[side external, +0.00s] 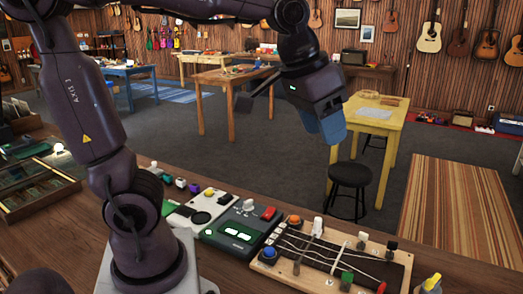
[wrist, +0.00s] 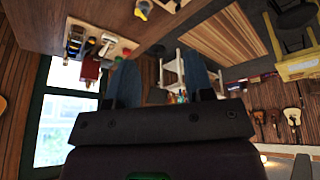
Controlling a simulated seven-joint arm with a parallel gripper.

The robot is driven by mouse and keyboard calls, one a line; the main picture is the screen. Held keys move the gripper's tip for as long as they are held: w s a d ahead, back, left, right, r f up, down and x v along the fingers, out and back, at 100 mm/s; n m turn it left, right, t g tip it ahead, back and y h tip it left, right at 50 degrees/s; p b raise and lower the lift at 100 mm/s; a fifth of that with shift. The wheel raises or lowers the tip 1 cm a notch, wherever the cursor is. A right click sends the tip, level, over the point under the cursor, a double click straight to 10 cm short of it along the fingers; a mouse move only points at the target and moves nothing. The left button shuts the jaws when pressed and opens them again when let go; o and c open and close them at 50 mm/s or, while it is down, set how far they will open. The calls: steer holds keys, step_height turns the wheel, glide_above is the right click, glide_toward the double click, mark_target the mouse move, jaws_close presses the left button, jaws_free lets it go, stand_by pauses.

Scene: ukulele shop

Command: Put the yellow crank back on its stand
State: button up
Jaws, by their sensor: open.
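A small yellow piece (side external: 432,282) with a grey part stands on the wooden bench at the lower right edge of the side view. It looks like the yellow crank, but it is small and partly cut off, so I cannot tell its shape or whether it sits on a stand. A yellow piece also shows at the top of the wrist view (wrist: 142,9). My gripper (side external: 325,138) has blue fingers and hangs high above and beyond the bench, well apart from the yellow piece. Its fingers stand apart and empty in the wrist view (wrist: 160,62).
A wooden board (side external: 262,262) with strings and several coloured knobs lies on the bench. A dark device (side external: 236,236) with lit displays and a pale device (side external: 188,219) stand to its left. A yellow table (side external: 375,113) and black stool (side external: 350,175) stand beyond. Air around my gripper is clear.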

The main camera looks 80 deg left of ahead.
steer(key=s+a+f+m+t, duration=0.1)
steer(key=s+f, duration=0.3)
steer(key=s, duration=0.5)
steer(key=shift+s, duration=0.35)
steer(key=shift+c, duration=0.2)
stand_by(1.3)
